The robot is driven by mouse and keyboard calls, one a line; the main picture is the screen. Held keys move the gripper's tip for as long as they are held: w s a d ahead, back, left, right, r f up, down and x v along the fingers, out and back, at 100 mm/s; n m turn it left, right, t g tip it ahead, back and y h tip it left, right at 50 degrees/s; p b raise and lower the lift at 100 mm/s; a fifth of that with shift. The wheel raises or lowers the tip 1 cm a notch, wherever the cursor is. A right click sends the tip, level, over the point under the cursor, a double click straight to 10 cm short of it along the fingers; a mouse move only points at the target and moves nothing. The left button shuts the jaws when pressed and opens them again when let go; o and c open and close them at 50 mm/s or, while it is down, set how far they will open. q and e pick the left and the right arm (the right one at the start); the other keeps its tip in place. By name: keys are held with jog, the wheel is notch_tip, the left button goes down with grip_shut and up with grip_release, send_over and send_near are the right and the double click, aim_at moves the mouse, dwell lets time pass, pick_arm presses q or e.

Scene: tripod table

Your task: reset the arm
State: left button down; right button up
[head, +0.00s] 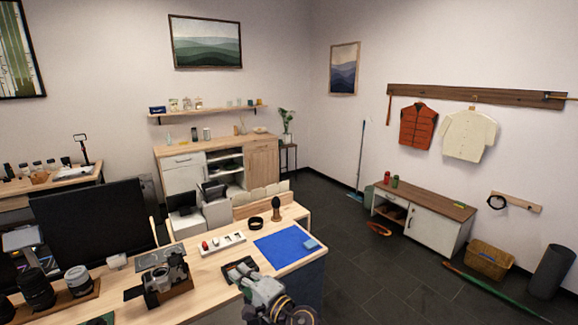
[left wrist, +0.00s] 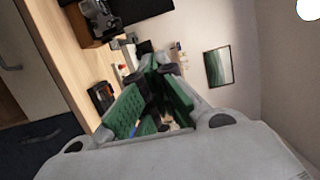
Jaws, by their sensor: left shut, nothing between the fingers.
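My left gripper (head: 248,278) shows at the bottom of the head view, grey and dark, close to the front edge of the wooden desk (head: 213,263). In the left wrist view my left gripper (left wrist: 158,68) has green finger pads that come together at the tips, with nothing held between them. A small black tray (head: 236,268) lies on the desk right by the gripper and is partly hidden by it. I cannot tell whether the gripper touches the desk. My right gripper is in neither view.
On the desk are a blue mat (head: 285,248), a white strip with coloured items (head: 222,243), a camera (head: 166,279), lenses (head: 37,290) and a monitor (head: 92,228). A low cabinet (head: 432,228) and a basket (head: 489,260) stand at right. The dark floor (head: 390,280) between is clear.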

pick_arm(q)
jog(key=s+a+f+n+g+h, duration=0.25)
jog(key=s+a+f, duration=0.2)
jog(key=f, duration=0.35)
jog(key=s+a+f+n+g+h, duration=0.1)
jog(key=s+a+f+g+h, duration=0.3)
jog(key=f, duration=0.3)
jog(key=s+f+n+g+h, duration=0.3)
jog(key=s+h, duration=0.4)
jog(key=s, duration=1)
notch_tip(320, 180, down, 39)
jog(key=s+a+b, duration=0.2)
jog(key=a+b, duration=0.1)
jog(key=b, duration=0.2)
jog(key=s+a+f+b, duration=0.2)
jog(key=s+a+f, duration=0.2)
jog(key=s+f, duration=0.6)
jog(key=s+a+f+g+b, duration=0.1)
jog(key=s+a+f+b, duration=0.1)
jog(key=s+f, duration=0.9)
notch_tip(320, 180, down, 2)
jog(key=shift+a+f+y, duration=0.25)
jog(key=shift+a+y, duration=0.2)
jog(key=shift+a, duration=0.4)
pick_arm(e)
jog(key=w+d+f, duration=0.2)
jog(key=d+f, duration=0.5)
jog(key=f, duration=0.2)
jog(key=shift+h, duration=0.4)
